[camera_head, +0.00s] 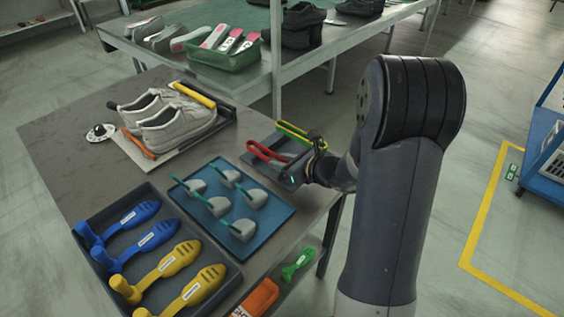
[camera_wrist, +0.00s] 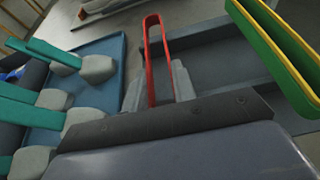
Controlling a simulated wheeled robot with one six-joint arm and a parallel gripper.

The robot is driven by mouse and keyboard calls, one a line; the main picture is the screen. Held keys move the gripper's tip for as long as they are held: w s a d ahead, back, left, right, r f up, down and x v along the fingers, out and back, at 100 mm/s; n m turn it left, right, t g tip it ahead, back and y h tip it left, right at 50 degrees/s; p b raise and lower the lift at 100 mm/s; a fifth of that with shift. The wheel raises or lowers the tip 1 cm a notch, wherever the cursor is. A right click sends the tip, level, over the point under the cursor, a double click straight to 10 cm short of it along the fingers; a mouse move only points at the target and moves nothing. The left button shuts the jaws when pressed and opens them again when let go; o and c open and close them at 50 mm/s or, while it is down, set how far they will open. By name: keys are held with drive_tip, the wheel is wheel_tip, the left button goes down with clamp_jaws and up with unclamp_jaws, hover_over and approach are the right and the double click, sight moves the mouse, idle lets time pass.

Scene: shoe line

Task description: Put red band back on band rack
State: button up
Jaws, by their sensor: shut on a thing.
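The red band (camera_head: 264,152) is a narrow loop held in my gripper (camera_head: 291,170). In the wrist view the red band (camera_wrist: 149,62) stands out between the two grey fingers of my gripper (camera_wrist: 158,88), which are shut on its near end. The band rack (camera_head: 252,160) is a dark grey tray at the table's right edge; in the wrist view the rack (camera_wrist: 218,66) lies below and to the right of the red band. A yellow-green band (camera_head: 296,132) is at the rack, and it also shows in the wrist view (camera_wrist: 283,48). I cannot tell whether the red band touches the rack.
A blue tray (camera_head: 278,228) with several grey pieces with green strips sits left of my gripper. A dark tray (camera_head: 228,290) holds blue and yellow shoe forms. Grey shoes (camera_head: 175,125) stand on a board. A green basket (camera_head: 225,75) is on the table behind.

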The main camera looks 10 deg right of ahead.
drive_tip(key=shift+f, duration=0.2)
drive_tip(key=o, duration=1)
drive_tip(key=shift+r, duration=0.1)
drive_tip(key=shift+c, duration=0.2)
drive_tip(key=shift+r, duration=0.1)
drive_tip(key=shift+s+d+r, duration=0.15)
drive_tip(key=shift+d, duration=0.05)
drive_tip(key=p+v, duration=0.1)
drive_tip(key=v, duration=1)
drive_tip(key=shift+s+d, duration=0.1)
drive_tip(key=shift+s, duration=0.15)
